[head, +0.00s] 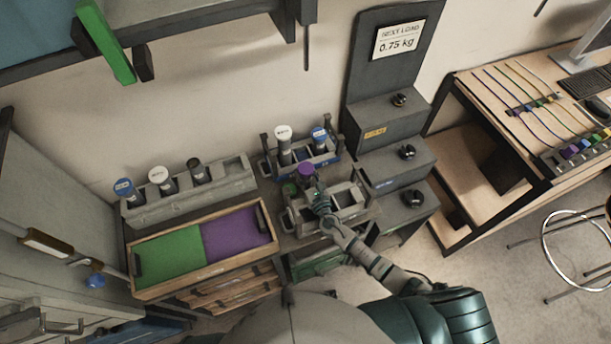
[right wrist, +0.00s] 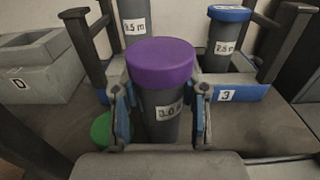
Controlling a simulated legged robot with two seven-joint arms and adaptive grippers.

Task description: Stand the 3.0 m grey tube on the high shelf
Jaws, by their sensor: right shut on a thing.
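The grey tube with a purple cap (right wrist: 161,64) and a label that seems to read 3.0 m stands upright between the fingers of my right gripper (right wrist: 160,112). In the head view its purple cap (head: 306,169) shows over the grey rack (head: 346,209), with my right gripper (head: 317,188) right at it. The gripper is shut on the tube. The tube's lower end is hidden, so I cannot tell whether it still rests in the rack. A dark wall shelf (head: 190,16) is at the top left. My left gripper is not in view.
A green-capped tube (head: 290,190) is close beside the held one. Behind stands a blue-based rack (head: 330,155) with a white-capped tube (head: 284,133) and a blue-capped tube (head: 319,134). Left is a grey rack (head: 215,190) with several tubes. A stepped dark stand (head: 385,119) is right.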

